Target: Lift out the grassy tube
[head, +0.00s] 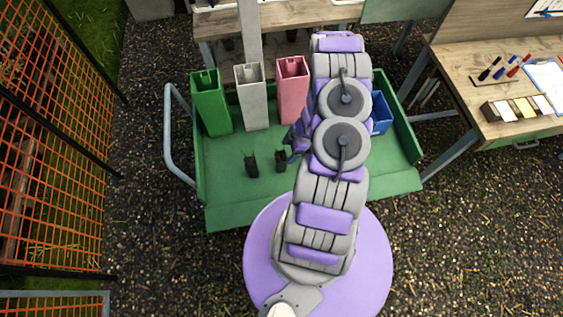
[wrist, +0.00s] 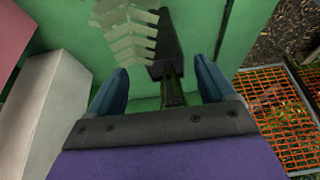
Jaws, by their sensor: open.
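The grassy green tube (head: 211,105) stands upright at the left end of the green cart (head: 228,217) in the head view, with its open top up. My gripper (head: 293,141) is to the right of it, apart, in front of the pink tube. In the wrist view my gripper (wrist: 161,67) is open, its blue fingers spread. A dark upright piece (wrist: 165,45) shows beyond and between the fingers, over green surfaces. I cannot tell which of those green surfaces is tube and which is cart. My arm hides part of the cart.
A grey-white tube (head: 252,97) and a pink tube (head: 292,92) stand right of the green one. Two small black pieces (head: 251,165) stand on the cart bed. A blue container (head: 380,118) is partly behind my arm. An orange fence (head: 55,150) is left; a workbench (head: 470,80) is right.

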